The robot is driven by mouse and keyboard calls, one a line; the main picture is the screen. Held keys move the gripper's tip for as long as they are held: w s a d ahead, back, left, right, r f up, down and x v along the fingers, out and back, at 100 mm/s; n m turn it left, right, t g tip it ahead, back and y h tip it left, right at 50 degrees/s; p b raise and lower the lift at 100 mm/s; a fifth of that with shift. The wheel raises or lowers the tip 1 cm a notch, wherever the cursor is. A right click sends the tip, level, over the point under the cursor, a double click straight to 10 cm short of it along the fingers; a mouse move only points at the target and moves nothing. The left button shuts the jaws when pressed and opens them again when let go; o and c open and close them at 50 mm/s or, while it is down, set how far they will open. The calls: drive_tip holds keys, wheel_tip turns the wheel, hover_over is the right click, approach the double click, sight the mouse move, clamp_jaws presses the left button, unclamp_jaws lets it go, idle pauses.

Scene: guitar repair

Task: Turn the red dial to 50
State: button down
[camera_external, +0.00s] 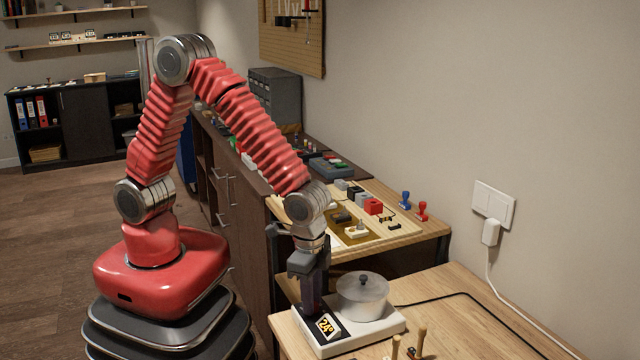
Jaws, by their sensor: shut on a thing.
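A white heating plate unit (377,333) stands on the near wooden table. A dark display on its front left reads about 24° (327,326). A clear lidded pot (362,297) sits on the unit. My gripper (311,308) points down at the unit's left corner, just behind the display and left of the pot. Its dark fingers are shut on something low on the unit. The red dial itself is not visible; the fingers hide that spot, so it appears to be what they hold.
Two wooden pegs (422,340) stand at the table's front, close to the unit. A black cable (440,296) runs across the table behind the pot. The table's right side is clear. A workbench (425,219) with red and blue stamps stands behind.

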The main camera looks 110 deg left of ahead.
drive_tip(key=c, duration=1.5)
unclamp_jaws()
drive_tip(key=r, duration=1.3)
drive_tip(key=shift+d+r, duration=0.35)
drive_tip(key=shift+d, duration=0.05)
